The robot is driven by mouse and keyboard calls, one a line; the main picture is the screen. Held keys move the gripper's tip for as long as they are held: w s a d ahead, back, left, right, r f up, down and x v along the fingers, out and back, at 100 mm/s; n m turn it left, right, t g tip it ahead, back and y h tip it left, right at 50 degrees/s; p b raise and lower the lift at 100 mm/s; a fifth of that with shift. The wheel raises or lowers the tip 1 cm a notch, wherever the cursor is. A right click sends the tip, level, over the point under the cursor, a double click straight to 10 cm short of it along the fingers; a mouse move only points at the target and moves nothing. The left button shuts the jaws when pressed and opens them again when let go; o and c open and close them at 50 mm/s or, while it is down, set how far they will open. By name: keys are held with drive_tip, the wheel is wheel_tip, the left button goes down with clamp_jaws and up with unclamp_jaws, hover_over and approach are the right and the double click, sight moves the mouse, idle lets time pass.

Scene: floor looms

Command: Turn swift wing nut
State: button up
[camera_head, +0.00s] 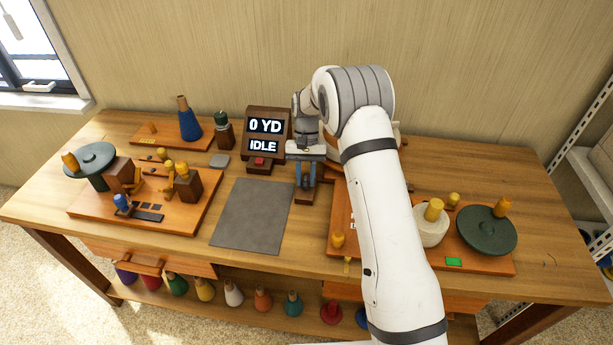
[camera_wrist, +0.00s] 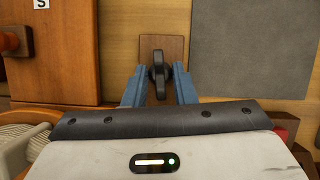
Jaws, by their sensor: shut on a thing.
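A dark wing nut (camera_wrist: 158,74) stands on a small brown wooden plate (camera_wrist: 174,42) in the wrist view, its wings running up and down the picture. My gripper (camera_wrist: 159,68) has its blue fingers on either side of the wing nut and is shut on it. In the head view my gripper (camera_head: 306,178) points down over the small brown plate (camera_head: 305,198), just right of the grey mat. The wing nut cannot be made out there, behind the fingers.
A grey mat (camera_head: 252,216) lies left of my gripper. Behind it, a display (camera_head: 265,137) reads "0 YD" and "IDLE". An orange board (camera_head: 188,207) with wooden blocks is at left. Another board (camera_head: 490,261) with a dark green disc (camera_head: 487,231) is at right, partly behind my arm.

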drive_tip(key=n+h, duration=0.1)
drive_tip(key=n, duration=0.2)
drive_tip(key=n+h, duration=0.1)
drive_tip(key=n, duration=0.2)
drive_tip(key=shift+a+t, duration=0.2)
drive_tip(key=shift+t, duration=0.2)
drive_tip(key=shift+n+h, duration=0.3)
drive_tip(key=o, duration=0.7)
drive_tip(key=shift+c, duration=0.2)
drive_tip(key=v, duration=0.8)
